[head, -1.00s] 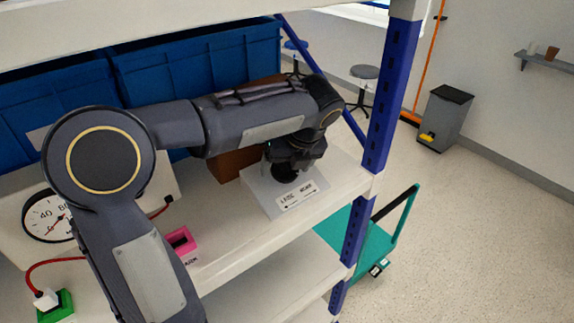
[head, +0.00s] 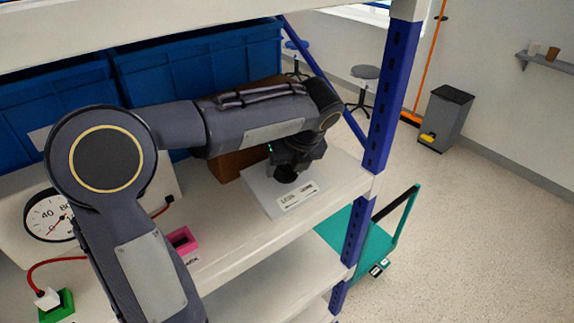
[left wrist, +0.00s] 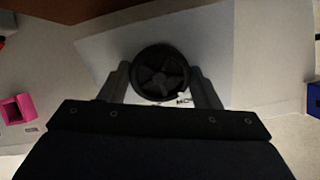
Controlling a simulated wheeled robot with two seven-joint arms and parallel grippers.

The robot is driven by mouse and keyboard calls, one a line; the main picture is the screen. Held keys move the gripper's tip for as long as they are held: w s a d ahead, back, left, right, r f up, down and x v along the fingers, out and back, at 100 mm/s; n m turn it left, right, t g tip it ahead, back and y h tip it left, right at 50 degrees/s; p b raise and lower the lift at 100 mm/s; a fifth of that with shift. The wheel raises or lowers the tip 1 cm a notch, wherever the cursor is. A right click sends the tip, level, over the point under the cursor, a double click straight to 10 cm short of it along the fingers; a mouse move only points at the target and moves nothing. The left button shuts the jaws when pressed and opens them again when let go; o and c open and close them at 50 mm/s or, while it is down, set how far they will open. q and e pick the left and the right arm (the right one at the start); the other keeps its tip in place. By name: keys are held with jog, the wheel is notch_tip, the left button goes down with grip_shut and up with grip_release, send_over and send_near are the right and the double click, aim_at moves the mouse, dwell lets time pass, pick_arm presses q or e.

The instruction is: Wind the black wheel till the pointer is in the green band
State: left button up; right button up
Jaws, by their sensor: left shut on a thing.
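The black wheel (left wrist: 160,72) is a round ribbed knob on a white box (head: 258,192) with a labelled, arrowed plate. My left gripper (left wrist: 163,82) points down over it, with a finger on each side, shut on the wheel. In the head view the gripper (head: 288,176) hides most of the wheel. The round gauge (head: 49,216) at the left has a white face and a red pointer (head: 57,224). My arm covers the gauge's right part, and I cannot see a green band. My right gripper is not in view.
A pink block (head: 181,240) and a green block (head: 57,306) with a white plug and red cable stand on the shelf. Blue crates (head: 195,75) and a brown box (head: 232,163) stand behind. A blue post (head: 384,110) bounds the shelf on the right.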

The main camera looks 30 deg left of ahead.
pick_arm(q)
jog(key=n+p, duration=0.1)
jog(key=n, duration=0.2)
jog(key=shift+r+n, duration=0.1)
jog(key=shift+n, duration=0.2)
jog(key=n, duration=0.4)
jog(key=shift+n+p, duration=0.3)
jog(key=shift+p, duration=0.05)
jog(key=n, duration=0.4)
jog(key=shift+n, duration=0.3)
jog(key=n, duration=0.5)
jog(key=shift+n+g+b, duration=0.3)
jog(key=shift+b, duration=0.1)
jog(key=o, duration=1)
